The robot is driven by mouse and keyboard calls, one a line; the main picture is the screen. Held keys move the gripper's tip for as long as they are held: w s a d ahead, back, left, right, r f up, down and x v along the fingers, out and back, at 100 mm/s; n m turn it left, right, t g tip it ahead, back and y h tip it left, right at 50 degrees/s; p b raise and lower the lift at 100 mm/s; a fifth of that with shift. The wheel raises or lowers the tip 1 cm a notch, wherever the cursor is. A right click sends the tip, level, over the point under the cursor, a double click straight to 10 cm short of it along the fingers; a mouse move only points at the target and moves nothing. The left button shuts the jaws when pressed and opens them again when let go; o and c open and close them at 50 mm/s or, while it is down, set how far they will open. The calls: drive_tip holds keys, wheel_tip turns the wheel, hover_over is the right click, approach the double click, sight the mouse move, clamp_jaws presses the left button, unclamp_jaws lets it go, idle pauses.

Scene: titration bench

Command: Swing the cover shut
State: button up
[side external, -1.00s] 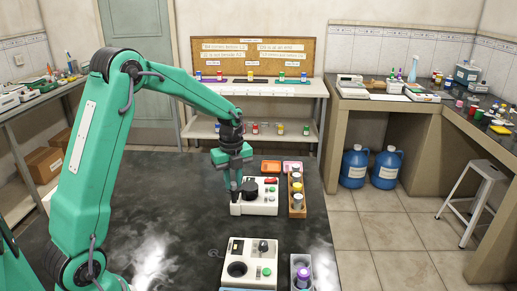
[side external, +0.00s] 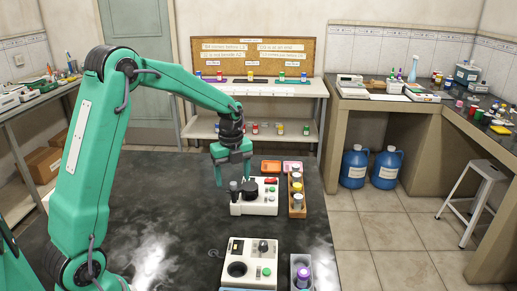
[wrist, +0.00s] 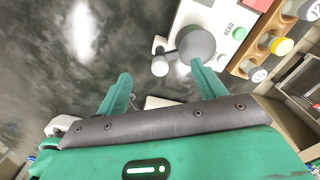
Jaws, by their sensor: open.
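A white instrument (side external: 262,207) stands on the dark bench below my gripper. In the wrist view the cover is a grey disc (wrist: 197,44), joined by a short arm to the smaller round knob (wrist: 159,67). My gripper (side external: 233,177) is open and empty, its fingers pointing down. In the wrist view the knob appears between the fingertips (wrist: 160,78), the right one near the disc. I cannot tell whether they touch. The cover's seating is unclear.
A wooden rack of capped vials (side external: 297,204) stands close right of the instrument. A second white instrument (side external: 251,277) and a grey holder with a purple-capped bottle (side external: 302,272) stand in front. The bench to the left is clear.

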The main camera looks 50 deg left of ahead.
drive_tip(key=shift+r, duration=2.6)
drive_tip(key=shift+s+d+r+n, duration=0.2)
drive_tip(key=shift+d+r+n, duration=0.05)
drive_tip(key=shift+r+n, duration=0.1)
drive_tip(key=s+d+r+n+t, duration=0.2)
drive_tip(key=s+d+n, duration=0.4)
drive_tip(key=s+n, duration=0.4)
drive_tip(key=s+d+r+n+t, duration=0.3)
drive_tip(key=s+d+n, duration=0.3)
drive_tip(key=s+n, duration=0.4)
drive_tip(key=shift+s+d+r+t, duration=0.2)
drive_tip(key=shift+s+r+t, duration=0.1)
drive_tip(key=shift+s+r, duration=0.55)
